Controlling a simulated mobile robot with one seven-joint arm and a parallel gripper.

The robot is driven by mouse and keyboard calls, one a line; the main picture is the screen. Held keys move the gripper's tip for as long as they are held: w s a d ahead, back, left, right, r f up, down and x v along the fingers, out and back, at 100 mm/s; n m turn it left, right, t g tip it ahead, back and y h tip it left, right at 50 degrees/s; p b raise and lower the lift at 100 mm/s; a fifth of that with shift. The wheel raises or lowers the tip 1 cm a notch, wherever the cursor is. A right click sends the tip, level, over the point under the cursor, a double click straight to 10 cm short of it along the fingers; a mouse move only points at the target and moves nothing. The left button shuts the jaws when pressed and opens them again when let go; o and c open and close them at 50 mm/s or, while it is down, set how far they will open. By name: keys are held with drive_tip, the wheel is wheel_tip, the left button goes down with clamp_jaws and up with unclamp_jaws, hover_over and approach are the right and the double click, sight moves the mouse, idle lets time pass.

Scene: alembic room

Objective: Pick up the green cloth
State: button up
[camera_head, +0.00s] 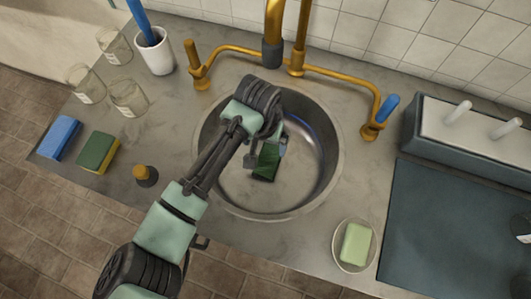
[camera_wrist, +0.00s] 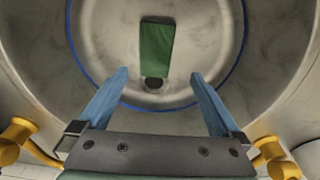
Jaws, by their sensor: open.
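The green cloth (camera_head: 266,162) lies flat in the round steel sink (camera_head: 233,193), near the middle of its bottom. In the wrist view the cloth (camera_wrist: 156,48) is a green rectangle, its near end beside the dark drain (camera_wrist: 153,84). My gripper (camera_head: 267,150) is over the sink, and in the head view it hides part of the cloth. In the wrist view my gripper (camera_wrist: 158,82) is open, with its two blue-grey fingers wide apart and nothing between them. The cloth shows beyond the fingertips.
Brass taps (camera_head: 297,55) stand behind the sink. On the left are a white cup (camera_head: 157,55), glass jars (camera_head: 128,97), a blue sponge (camera_head: 59,137) and a green-yellow sponge (camera_head: 97,152). A soap dish with green soap (camera_head: 355,244) and a dark drainboard (camera_head: 440,240) are at right.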

hover_over(268, 158)
drive_tip(key=s, duration=0.1)
drive_tip(key=f, duration=0.5)
drive_tip(key=shift+s+a+f, duration=0.1)
drive_tip(key=shift+a+f, duration=0.05)
drive_tip(key=shift+a, duration=0.1)
drive_tip(key=shift+w+d+f+b, duration=0.1)
drive_tip(key=shift+w+f+b, duration=0.1)
drive_tip(key=shift+f, duration=0.8)
drive_tip(key=shift+w+d+f+b, duration=0.1)
drive_tip(key=shift+w+f+b, duration=0.05)
drive_tip(key=shift+f, duration=0.8)
drive_tip(key=shift+w+d+f+b, duration=0.1)
drive_tip(key=shift+w+f+b, duration=0.1)
drive_tip(key=shift+f, duration=0.8)
drive_tip(key=shift+r, duration=0.15)
drive_tip(key=c, duration=1.3)
